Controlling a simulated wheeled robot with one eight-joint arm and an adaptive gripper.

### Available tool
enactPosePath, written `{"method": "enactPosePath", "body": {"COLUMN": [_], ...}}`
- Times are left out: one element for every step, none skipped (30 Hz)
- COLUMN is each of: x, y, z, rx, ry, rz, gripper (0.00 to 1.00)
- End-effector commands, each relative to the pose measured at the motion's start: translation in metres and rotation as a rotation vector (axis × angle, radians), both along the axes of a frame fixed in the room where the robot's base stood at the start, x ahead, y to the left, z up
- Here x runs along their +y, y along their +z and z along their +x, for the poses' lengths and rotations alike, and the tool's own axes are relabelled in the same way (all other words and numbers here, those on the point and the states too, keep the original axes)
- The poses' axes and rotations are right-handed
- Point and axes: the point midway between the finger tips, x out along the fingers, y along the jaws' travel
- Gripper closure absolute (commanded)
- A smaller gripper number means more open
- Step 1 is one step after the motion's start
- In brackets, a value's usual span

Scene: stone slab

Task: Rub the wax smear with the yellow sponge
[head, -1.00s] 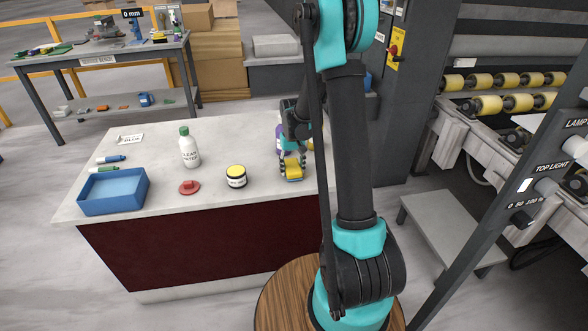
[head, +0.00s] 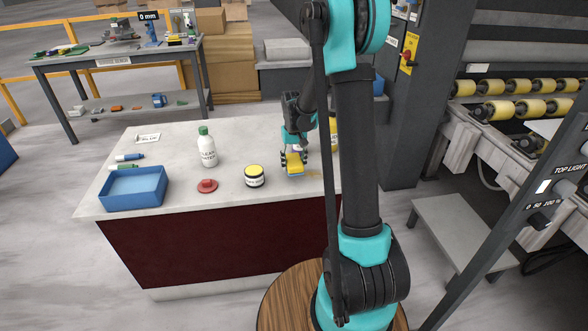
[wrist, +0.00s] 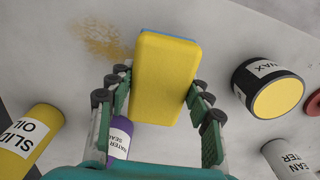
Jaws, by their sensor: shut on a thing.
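The yellow sponge (head: 295,162) is between the fingers of my gripper (head: 294,158), over the right part of the pale stone slab (head: 180,188). In the wrist view the sponge (wrist: 166,70) is a yellow block with a blue layer along its far edge. My gripper's fingers (wrist: 158,105) are shut on its two sides. The wax smear (wrist: 103,38) is a brownish-yellow patch on the slab, just left of the sponge's far end in the wrist view. The sponge may hide part of it. I cannot tell if the sponge touches the slab.
A wax tin (wrist: 270,86) stands right of the sponge in the wrist view. A yellow oil bottle (wrist: 30,138) and a purple bottle (wrist: 120,132) stand to the left and near. A white bottle (head: 207,148), red disc (head: 207,186) and blue tray (head: 133,188) stand farther left.

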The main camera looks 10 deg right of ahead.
Motion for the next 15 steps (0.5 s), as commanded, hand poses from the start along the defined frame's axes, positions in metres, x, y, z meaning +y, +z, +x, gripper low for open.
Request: {"method": "enactPosePath", "body": {"x": [0.000, 0.000, -0.001, -0.001, -0.001, -0.001, -0.001, -0.001, -0.001, -0.001, -0.001, -0.001, -0.001, -0.002, -0.002], "y": [0.005, 0.008, 0.011, 0.014, 0.017, 0.020, 0.023, 0.026, 0.029, 0.032, 0.034, 0.037, 0.039, 0.040, 0.042], "z": [0.000, 0.000, 0.001, 0.001, 0.002, 0.002, 0.002, 0.003, 0.003, 0.003, 0.004, 0.004, 0.004, 0.005, 0.005], "rx": [0.000, 0.000, 0.000, 0.000, 0.000, 0.000, 0.000, 0.000, 0.000, 0.000, 0.000, 0.000, 0.000, 0.000, 0.000], "ry": [0.000, 0.000, 0.000, 0.000, 0.000, 0.000, 0.000, 0.000, 0.000, 0.000, 0.000, 0.000, 0.000, 0.000, 0.000], "rz": [0.000, 0.000, 0.000, 0.000, 0.000, 0.000, 0.000, 0.000, 0.000, 0.000, 0.000, 0.000, 0.000, 0.000, 0.000], "gripper": [0.91, 0.91, 0.91, 0.91, 0.91, 0.91, 0.91, 0.91, 0.91, 0.91, 0.91, 0.91, 0.91, 0.91, 0.91]}}
